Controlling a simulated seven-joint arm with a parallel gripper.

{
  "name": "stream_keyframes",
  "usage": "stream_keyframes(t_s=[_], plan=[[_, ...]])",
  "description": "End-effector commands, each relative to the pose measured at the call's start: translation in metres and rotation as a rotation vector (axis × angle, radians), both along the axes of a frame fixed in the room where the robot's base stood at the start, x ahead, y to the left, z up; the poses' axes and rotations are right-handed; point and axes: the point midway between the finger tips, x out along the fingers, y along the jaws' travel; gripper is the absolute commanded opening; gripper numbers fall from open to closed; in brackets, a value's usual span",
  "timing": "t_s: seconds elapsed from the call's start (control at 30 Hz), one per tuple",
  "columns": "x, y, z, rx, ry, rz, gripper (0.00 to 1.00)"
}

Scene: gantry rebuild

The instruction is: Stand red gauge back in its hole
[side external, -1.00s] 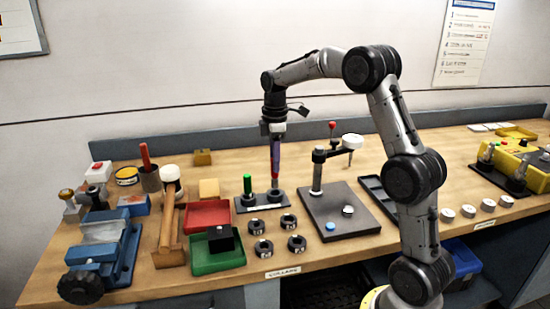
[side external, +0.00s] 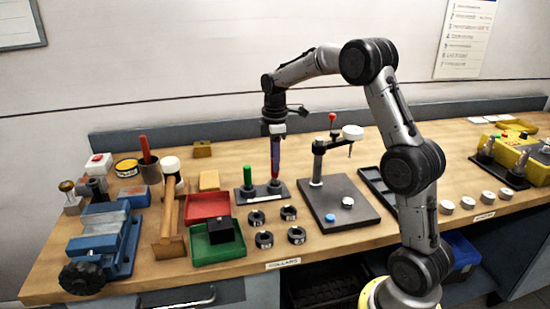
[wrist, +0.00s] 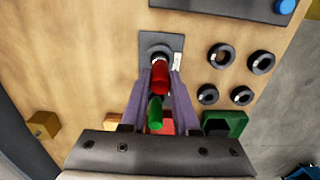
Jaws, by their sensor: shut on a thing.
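The red gauge (wrist: 160,78) is a red pin held upright between the two purple fingers of my gripper (wrist: 159,82). In the side view my gripper (side external: 275,158) points straight down over the right socket of the small dark gauge stand (side external: 262,194). The gauge's lower end is at the ringed hole (wrist: 160,52); I cannot tell how far it is inside, as the fingers and the gauge cover the mouth. The green gauge (side external: 247,178) stands upright in the left socket, and in the wrist view it (wrist: 155,114) shows close beside the fingers.
Several black collars (side external: 264,240) lie in front of the stand. A red tray (side external: 207,206) and a green tray (side external: 200,254) are to the left, with a hammer (side external: 170,222) beyond. A dark plate with a dial post (side external: 318,165) stands close on the right.

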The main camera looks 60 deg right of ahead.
Motion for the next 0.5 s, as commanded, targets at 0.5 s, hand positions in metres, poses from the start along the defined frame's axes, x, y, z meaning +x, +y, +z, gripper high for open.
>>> stream_keyframes(t_s=[0.5], plan=[[0.0,0.0,-0.012,0.001,0.001,0.0,0.0]])
